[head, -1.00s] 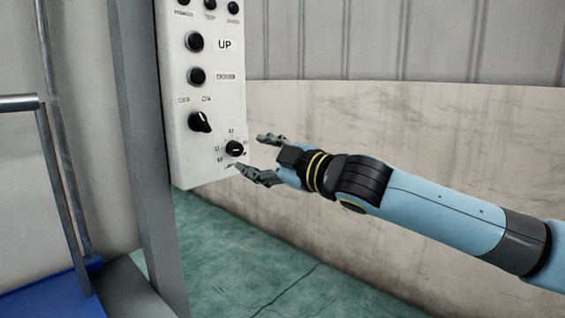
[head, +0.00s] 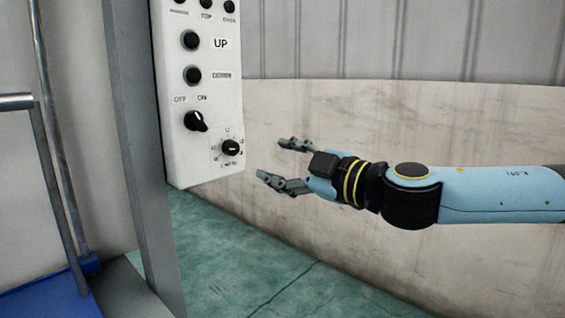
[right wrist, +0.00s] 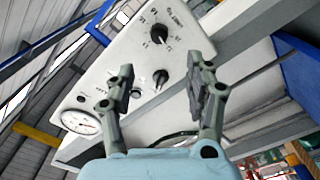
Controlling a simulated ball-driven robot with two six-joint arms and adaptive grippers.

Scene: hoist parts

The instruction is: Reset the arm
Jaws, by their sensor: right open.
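My right gripper (head: 277,163) is open and empty in the head view, its fingers pointing left toward the white control panel (head: 208,160). It is to the right of the panel's lower part, apart from it. The small round dial (head: 230,148) and the black OFF/ON switch (head: 196,121) are on the panel. In the right wrist view, the spread fingers (right wrist: 160,95) frame the panel (right wrist: 125,60), with a black knob (right wrist: 159,34) and the switch (right wrist: 161,76) beyond them. My left gripper is in neither view.
Black buttons, one labelled UP (head: 191,40), sit higher on the panel. A grey post (head: 143,160) stands left of it, with a blue platform (head: 45,295) at lower left. A pale wall (head: 400,120) is behind my right arm. A round gauge (right wrist: 80,122) shows in the wrist view.

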